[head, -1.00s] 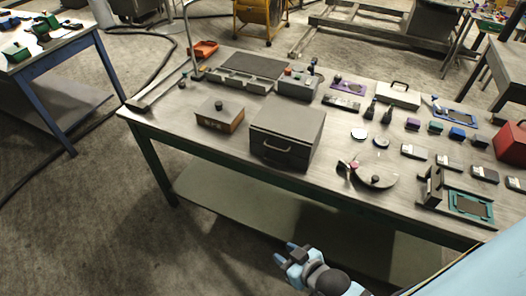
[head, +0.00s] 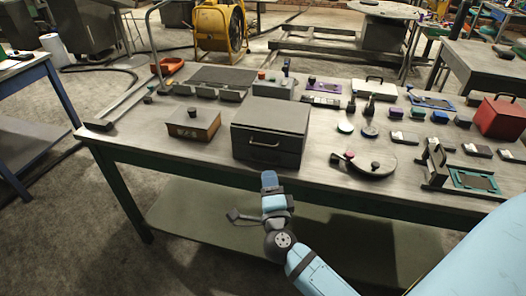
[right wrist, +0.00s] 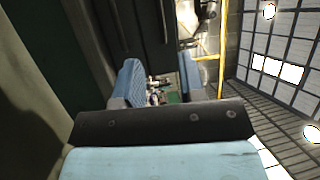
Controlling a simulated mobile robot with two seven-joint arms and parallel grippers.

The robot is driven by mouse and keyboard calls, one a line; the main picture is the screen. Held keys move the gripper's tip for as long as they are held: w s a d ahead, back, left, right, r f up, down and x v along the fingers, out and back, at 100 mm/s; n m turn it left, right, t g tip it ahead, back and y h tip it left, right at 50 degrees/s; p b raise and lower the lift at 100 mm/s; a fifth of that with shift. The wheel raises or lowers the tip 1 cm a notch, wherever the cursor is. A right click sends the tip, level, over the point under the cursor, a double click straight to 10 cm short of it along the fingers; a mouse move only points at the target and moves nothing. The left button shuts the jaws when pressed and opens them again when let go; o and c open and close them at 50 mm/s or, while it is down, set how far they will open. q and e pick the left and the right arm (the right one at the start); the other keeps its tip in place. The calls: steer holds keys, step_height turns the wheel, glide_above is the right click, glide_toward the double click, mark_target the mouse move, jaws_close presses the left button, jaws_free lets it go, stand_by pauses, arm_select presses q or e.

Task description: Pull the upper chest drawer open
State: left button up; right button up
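The dark grey chest (head: 270,128) stands shut near the front edge of the workbench. My right gripper (head: 269,178) is in front of and below the chest, apart from the handle. In the right wrist view the two blue fingers (right wrist: 160,75) stand apart with nothing held between them. The dark chest front (right wrist: 140,35) shows beyond them, turned on its side, with a thin bar on it. My left gripper is not in view.
The workbench (head: 215,163) has a front edge close above my right gripper. A brown box (head: 194,125) stands left of the chest, and a curved grey piece (head: 365,163) lies to its right. A red box (head: 501,117) stands at far right. Floor before the bench is clear.

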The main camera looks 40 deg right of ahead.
steer(key=x, duration=1.2)
steer(key=shift+a+r, duration=0.1)
jaws_close()
